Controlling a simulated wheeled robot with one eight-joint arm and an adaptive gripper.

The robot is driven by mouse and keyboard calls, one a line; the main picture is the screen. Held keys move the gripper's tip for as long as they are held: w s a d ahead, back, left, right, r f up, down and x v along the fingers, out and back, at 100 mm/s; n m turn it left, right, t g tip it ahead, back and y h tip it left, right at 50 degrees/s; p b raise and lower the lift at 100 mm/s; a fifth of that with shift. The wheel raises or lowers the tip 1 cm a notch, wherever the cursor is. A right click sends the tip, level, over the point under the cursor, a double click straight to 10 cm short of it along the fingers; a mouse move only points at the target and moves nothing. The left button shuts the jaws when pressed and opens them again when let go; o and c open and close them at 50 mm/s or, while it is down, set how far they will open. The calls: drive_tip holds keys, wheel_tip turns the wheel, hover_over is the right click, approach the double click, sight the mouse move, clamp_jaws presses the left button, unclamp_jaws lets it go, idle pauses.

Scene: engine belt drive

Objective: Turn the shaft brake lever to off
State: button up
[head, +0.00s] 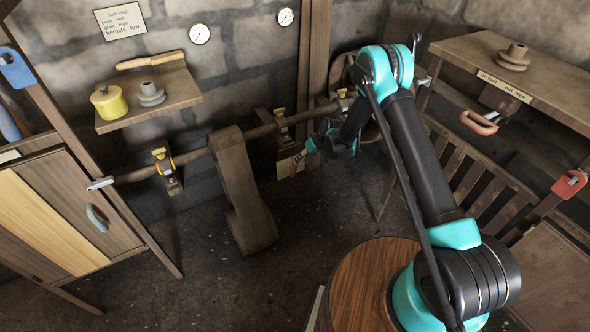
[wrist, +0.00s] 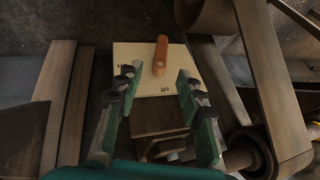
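The shaft brake lever (wrist: 161,55) is an orange-brown handle on a cream plate (wrist: 128,54), seen in the wrist view. Which end of the lever is the pivot is unclear. My gripper (wrist: 157,82) is open and empty, its fingers on both sides of the lever's line, apart from the handle.
The long horizontal shaft (head: 200,152) runs along the wall, with a wooden belt (head: 243,190) hanging from it left of my gripper. Yellow-capped bearing brackets (head: 165,172) support it. A shelf (head: 165,103) holds a yellow pot (head: 109,103). A workbench (head: 540,85) stands right. Floor between is clear.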

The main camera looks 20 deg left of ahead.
sight(297, 166)
drive_tip(key=x, duration=0.9)
drive_tip(key=shift+c, duration=0.6)
clamp_jaws()
